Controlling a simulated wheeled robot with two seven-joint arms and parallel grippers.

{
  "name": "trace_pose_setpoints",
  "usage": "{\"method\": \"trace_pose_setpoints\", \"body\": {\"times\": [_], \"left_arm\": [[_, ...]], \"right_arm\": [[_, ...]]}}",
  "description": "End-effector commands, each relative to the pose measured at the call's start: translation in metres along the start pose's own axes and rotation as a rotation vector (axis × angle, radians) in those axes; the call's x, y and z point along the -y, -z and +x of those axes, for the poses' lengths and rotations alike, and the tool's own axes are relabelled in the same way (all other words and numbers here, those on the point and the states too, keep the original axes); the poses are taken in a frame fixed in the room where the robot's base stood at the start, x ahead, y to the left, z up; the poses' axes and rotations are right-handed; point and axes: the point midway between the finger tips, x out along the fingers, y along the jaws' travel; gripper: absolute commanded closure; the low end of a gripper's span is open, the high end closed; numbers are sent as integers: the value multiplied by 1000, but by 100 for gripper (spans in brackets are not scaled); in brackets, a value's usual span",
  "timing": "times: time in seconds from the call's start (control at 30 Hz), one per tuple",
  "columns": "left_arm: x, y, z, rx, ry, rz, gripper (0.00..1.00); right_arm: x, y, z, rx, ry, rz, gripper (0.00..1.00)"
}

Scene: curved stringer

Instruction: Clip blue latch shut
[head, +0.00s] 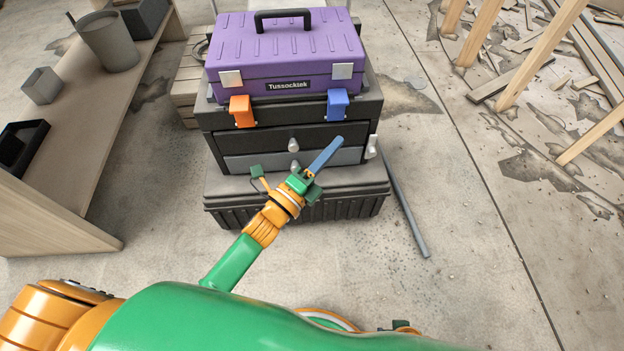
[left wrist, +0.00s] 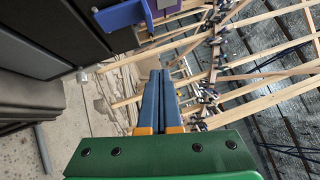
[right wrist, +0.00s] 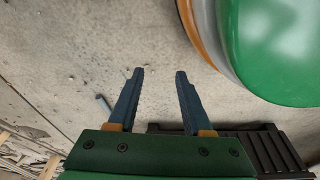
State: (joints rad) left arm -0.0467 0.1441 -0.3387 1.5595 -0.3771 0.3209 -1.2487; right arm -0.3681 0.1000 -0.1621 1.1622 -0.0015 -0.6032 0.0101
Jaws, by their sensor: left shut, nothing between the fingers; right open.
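The blue latch (head: 338,103) is on the right front of the black drawer unit (head: 206,116), below the silver plate (head: 343,71) of the purple toolbox (head: 285,75). It hangs folded down, apart from that plate. The latch also shows at the top of the left wrist view (left wrist: 122,15). An orange latch (head: 241,111) hangs likewise at the left. My left gripper (head: 338,142) is shut and empty, its fingertips in front of the drawers, below the blue latch. My right gripper (right wrist: 158,74) is open and empty over the floor.
A dark ribbed case (head: 300,205) stands under the drawer unit. A white knob (head: 371,147) sticks out at its right. A wooden bench (head: 70,170) stands left; timber posts (head: 540,55) stand right. The floor right of the stack is mostly clear, with a grey bar (head: 405,205).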

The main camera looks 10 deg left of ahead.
Motion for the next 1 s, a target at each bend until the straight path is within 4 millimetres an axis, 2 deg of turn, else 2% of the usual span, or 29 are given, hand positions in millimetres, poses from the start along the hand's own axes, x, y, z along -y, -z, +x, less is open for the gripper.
{"method": "trace_pose_setpoints", "body": {"times": [0.3,0.43,0.6,1.0], "left_arm": [[13,-1,-58,-1,-2,0,100],[14,-1,-74,0,-2,0,100],[16,-1,-80,-1,1,1,100],[12,-2,-80,3,-9,-9,100]], "right_arm": [[-7,-10,-5,3,-12,-2,50],[-9,-12,-4,3,-14,-2,50],[-9,-14,-4,3,-15,-3,50],[-9,-14,-4,3,-15,-3,50]]}}
